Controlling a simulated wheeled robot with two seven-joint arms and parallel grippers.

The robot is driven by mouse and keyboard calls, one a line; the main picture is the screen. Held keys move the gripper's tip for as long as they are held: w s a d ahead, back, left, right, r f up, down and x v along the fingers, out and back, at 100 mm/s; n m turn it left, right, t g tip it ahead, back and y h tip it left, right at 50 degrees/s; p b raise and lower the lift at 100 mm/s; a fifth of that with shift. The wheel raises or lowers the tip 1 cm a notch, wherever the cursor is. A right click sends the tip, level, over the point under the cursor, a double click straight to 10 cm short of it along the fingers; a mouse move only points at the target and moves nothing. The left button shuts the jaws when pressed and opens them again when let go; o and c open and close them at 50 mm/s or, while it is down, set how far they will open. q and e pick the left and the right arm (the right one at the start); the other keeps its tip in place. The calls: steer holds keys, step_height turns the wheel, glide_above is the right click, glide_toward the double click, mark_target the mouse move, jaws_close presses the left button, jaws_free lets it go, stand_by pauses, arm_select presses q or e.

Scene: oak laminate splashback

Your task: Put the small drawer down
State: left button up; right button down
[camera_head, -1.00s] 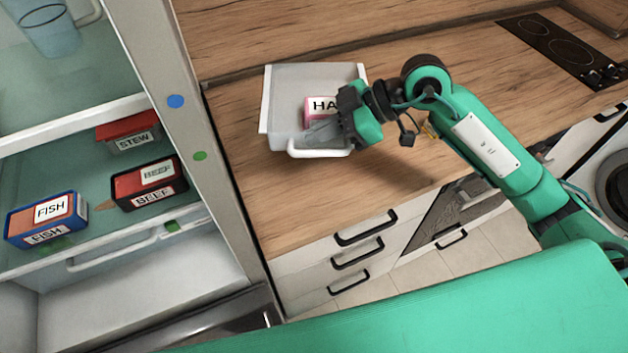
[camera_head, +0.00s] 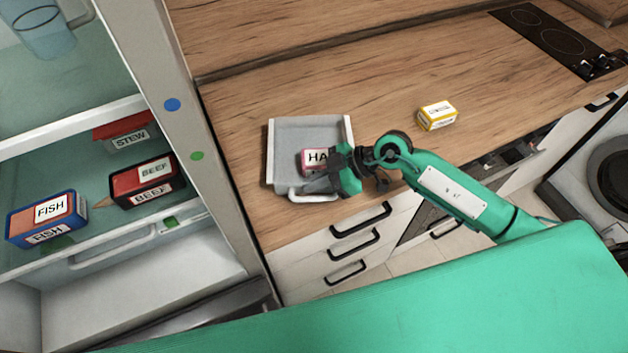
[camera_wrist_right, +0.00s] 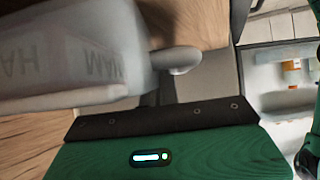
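The small drawer (camera_head: 313,128) is a white and grey open-topped bin at the left of the wooden counter, close to its front edge. A pink-and-white box marked "HA…" (camera_head: 315,158) lies inside it, partly covered by my gripper. My right gripper (camera_head: 322,184) is at the drawer's front and appears shut on its white handle. In the right wrist view the drawer's translucent wall (camera_wrist_right: 80,55) fills the left, with mirrored lettering showing through. I cannot tell whether the drawer's underside touches the counter. My left gripper is out of view.
A yellow-and-white box (camera_head: 437,116) stands on the counter to the right. The open fridge at left holds a fish box (camera_head: 47,219), a beef box (camera_head: 145,181) and a stew box (camera_head: 125,134). The hob (camera_head: 550,40) is at back right. The counter behind the drawer is clear.

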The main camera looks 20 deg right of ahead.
steer(key=shift+f, duration=0.1)
steer(key=c, duration=2.1)
jaws_free()
steer(key=shift+f, duration=0.2)
steer(key=o, duration=0.4)
steer(key=shift+r, duration=0.15)
steer(key=b+v, duration=0.2)
steer(key=v, duration=0.8)
steer(key=shift+s+d, duration=0.1)
steer(key=shift+d, duration=0.2)
steer(key=shift+s+d+r, duration=0.1)
steer(key=shift+d+r, duration=0.45)
